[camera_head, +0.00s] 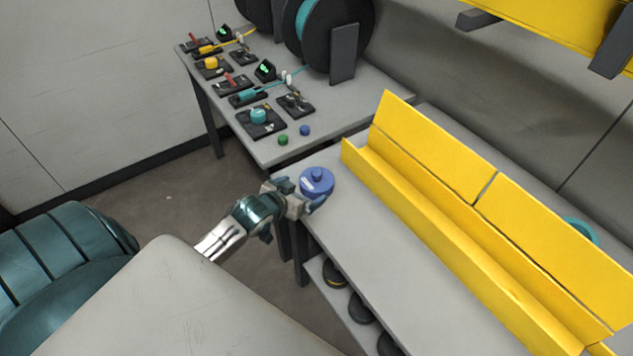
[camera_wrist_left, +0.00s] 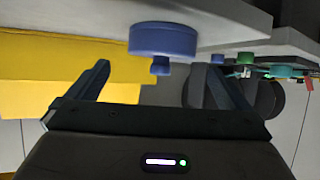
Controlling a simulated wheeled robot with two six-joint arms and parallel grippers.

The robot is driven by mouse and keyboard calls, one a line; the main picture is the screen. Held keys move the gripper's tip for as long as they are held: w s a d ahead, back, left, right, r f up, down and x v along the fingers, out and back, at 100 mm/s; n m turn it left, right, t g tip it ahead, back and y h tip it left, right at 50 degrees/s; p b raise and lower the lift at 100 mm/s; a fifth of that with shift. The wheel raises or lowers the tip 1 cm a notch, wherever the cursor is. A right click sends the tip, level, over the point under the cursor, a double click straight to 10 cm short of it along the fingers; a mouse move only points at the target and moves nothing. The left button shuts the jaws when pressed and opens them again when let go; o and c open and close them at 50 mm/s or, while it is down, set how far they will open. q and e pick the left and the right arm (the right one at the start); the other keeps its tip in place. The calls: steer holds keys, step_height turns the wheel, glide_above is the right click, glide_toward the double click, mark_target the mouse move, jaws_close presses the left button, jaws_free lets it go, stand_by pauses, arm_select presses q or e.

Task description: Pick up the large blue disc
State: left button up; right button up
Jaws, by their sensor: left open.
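The large blue disc (camera_head: 317,181), with a small knob on top and a pale label on its side, rests at the near left corner of the grey table (camera_head: 365,240). In the left wrist view, which looks upside down, the disc (camera_wrist_left: 163,40) shows ahead of the fingers, its knob between the fingertips. My left gripper (camera_head: 304,194) is at the disc's near left side. In its wrist view the left gripper (camera_wrist_left: 158,70) is open, with nothing held; contact with the disc cannot be told. My right gripper is not in view.
A long yellow tray (camera_head: 450,235) with raised flaps fills the table's right side. Behind, another table (camera_head: 330,125) holds black fixtures, a small green disc (camera_head: 283,140), a small blue disc (camera_head: 305,130) and large black reels (camera_head: 330,30). Black round items (camera_head: 362,308) lie on a lower shelf.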

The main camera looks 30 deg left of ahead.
mark_target(313, 183)
arm_select(q)
steer(key=shift+x, duration=1.15)
steer(key=shift+w+f+p, duration=0.2)
steer(key=shift+w+p, duration=0.1)
steer(key=shift+w, duration=0.25)
steer(key=p+x, duration=0.1)
steer(key=x, duration=0.2)
steer(key=shift+w+a, duration=0.1)
steer(key=shift+a, duration=0.05)
steer(key=shift+w+f, duration=0.4)
steer(key=shift+w, duration=0.05)
steer(key=c, duration=0.8)
steer(key=shift+r, duration=0.1)
